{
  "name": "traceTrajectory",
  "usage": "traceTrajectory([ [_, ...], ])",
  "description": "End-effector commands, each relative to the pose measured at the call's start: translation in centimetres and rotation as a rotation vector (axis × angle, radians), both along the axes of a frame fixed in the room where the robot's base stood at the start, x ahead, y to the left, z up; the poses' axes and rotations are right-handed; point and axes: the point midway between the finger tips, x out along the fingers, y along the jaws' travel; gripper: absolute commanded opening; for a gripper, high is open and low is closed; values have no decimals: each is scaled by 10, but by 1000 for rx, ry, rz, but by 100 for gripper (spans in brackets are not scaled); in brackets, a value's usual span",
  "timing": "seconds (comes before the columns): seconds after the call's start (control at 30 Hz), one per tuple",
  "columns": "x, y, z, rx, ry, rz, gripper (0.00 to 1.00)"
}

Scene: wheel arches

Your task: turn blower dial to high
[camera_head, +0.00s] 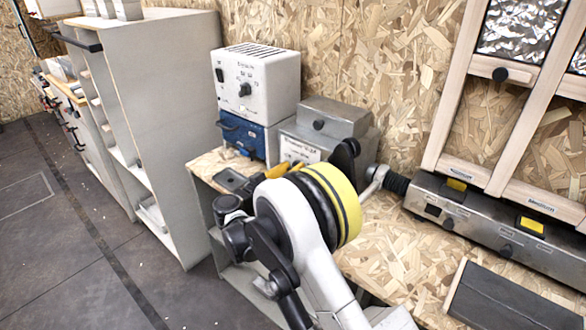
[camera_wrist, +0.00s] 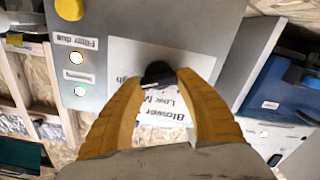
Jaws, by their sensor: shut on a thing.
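The blower dial (camera_wrist: 157,72) is a small black knob on a white label plate on a grey unit (camera_wrist: 205,25). The plate's text, "Blower" and "Low", appears upside down in the wrist view. My gripper (camera_wrist: 160,82) has its two yellow fingers closed on the dial from both sides. The dial's pointer direction is not clear. In the head view the grey unit (camera_head: 345,112) stands on the bench, with my gripper (camera_head: 288,169) at its front. There the dial is hidden by the fingers and my arm.
A blue box (camera_head: 241,135) with a white control box (camera_head: 256,82) on it stands left of the grey unit. A yellow button (camera_wrist: 69,9) and two indicator lights (camera_wrist: 80,90) share its panel. A metal rail unit (camera_head: 490,225) is at the right.

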Motion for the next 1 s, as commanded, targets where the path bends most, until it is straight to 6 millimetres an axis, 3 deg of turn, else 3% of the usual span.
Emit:
traceTrajectory([
  [0.23,1,0,1,-1,-1,1,11],
  [0.27,1,0,1,-1,-1,1,44],
  [0.33,0,0,1,-1,-1,0,65],
  [0.73,-5,5,0,0,0,1,65],
  [1.0,-48,39,0,0,-1,4,65],
])
